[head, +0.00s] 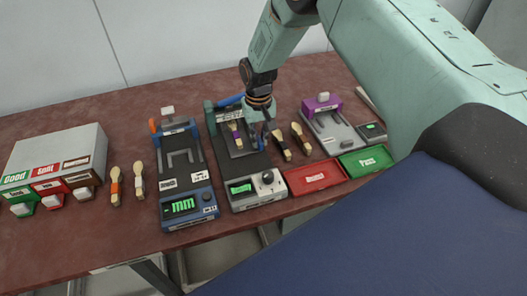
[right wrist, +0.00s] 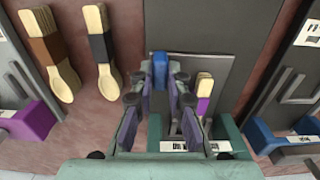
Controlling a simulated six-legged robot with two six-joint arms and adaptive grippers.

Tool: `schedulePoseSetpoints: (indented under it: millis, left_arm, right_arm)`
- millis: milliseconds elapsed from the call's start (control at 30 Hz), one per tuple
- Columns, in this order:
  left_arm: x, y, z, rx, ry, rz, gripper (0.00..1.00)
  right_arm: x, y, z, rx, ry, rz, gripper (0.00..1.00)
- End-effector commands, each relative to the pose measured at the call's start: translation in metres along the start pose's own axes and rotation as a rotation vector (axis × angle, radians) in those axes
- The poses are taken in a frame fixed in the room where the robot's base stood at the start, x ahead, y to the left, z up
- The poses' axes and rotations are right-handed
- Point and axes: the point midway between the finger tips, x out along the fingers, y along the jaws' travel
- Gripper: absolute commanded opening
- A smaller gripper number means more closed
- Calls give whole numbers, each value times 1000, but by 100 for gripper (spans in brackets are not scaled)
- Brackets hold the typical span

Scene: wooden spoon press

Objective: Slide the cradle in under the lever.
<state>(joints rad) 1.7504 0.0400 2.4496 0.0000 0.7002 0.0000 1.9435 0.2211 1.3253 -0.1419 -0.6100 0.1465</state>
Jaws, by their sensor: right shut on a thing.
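The press (head: 235,170) is a dark-bedded machine with a teal frame at its back. My right gripper (head: 262,132) is low over the cradle's right side. In the right wrist view its fingers are shut on a small blue part (right wrist: 160,66), apparently the cradle's grip. My left gripper is out of view.
A blue measuring device (head: 188,203) stands left of the press. Two banded spoons (head: 280,145) lie close on the right, before a purple-topped device (head: 322,104). A red tray (head: 314,177) and a green tray (head: 366,162) are at front right. A grey box (head: 55,150) stands far left.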

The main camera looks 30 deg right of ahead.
Motion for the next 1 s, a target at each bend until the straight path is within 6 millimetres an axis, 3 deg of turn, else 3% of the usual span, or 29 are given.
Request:
schedulePoseSetpoints:
  millis: [33, 400, 867, 900, 1000]
  left_arm:
    - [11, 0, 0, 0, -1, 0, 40]
    - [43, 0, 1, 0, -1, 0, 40]
    - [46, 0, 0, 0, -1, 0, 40]
    - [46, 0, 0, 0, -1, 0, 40]
    - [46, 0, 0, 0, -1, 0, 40]
  right_arm:
    - [7, 0, -7, 0, 3, 0, 0]
    - [5, 0, -47, 0, 2, 0, 0]
    - [1, 0, -56, -1, 1, -1, 0]
    - [1, 0, -56, -1, 2, -1, 16]
    - [1, 0, -56, -1, 1, -1, 24]
